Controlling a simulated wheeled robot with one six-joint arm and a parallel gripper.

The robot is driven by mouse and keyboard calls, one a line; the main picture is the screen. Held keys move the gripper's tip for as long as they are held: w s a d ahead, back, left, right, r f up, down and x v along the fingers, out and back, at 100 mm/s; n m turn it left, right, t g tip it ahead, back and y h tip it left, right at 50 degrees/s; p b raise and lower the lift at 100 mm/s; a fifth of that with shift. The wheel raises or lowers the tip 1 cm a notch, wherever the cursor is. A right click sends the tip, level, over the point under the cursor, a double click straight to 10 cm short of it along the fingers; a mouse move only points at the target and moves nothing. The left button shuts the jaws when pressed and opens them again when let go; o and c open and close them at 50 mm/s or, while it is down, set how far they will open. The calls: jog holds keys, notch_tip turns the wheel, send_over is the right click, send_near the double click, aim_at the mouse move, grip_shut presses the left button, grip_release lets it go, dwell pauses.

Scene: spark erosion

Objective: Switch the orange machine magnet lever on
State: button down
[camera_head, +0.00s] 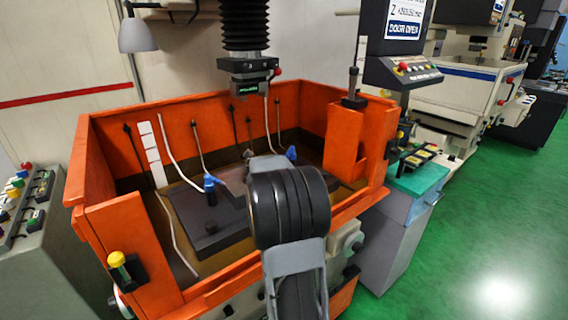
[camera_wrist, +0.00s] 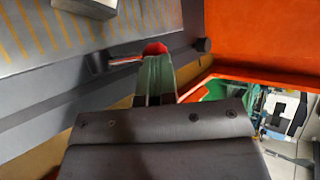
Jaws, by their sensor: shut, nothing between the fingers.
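The orange machine (camera_head: 220,290) stands in the middle of the head view, with a dark magnetic table (camera_head: 205,235) inside its open tank. In the wrist view my gripper (camera_wrist: 155,66) is shut and empty, its fingers pointing at the side of the grey table (camera_wrist: 60,85). A red knob (camera_wrist: 155,48) shows right at the fingertips, beside a dark lever-like part (camera_wrist: 98,62). They look close or touching, but I cannot tell which. In the head view my wrist hides the fingers and lever.
The orange tank wall (camera_wrist: 265,40) rises on the right in the wrist view. Blue-headed nozzles (camera_head: 210,183) and hoses stand inside the tank. The black machine head (camera_head: 247,72) hangs above. A control panel (camera_head: 25,205) stands at left, and a teal-topped cabinet (camera_head: 420,180) at right.

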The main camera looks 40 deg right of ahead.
jog(key=shift+s+d+f+p, duration=0.1)
jog(key=shift+d+f+p, duration=0.15)
jog(key=shift+d, duration=0.2)
jog(key=shift+d+f+p, duration=0.15)
jog(key=shift+d+p, duration=0.1)
jog(key=shift+d, duration=0.15)
jog(key=shift+s+f, duration=0.1)
jog(key=shift+r, duration=0.25)
jog(key=s+a+r+p, duration=0.4)
jog(key=a+r, duration=0.3)
jog(key=r, duration=0.3)
jog(key=shift+s+r+p, duration=0.35)
jog(key=shift+s, duration=0.25)
jog(key=shift+w, duration=0.1)
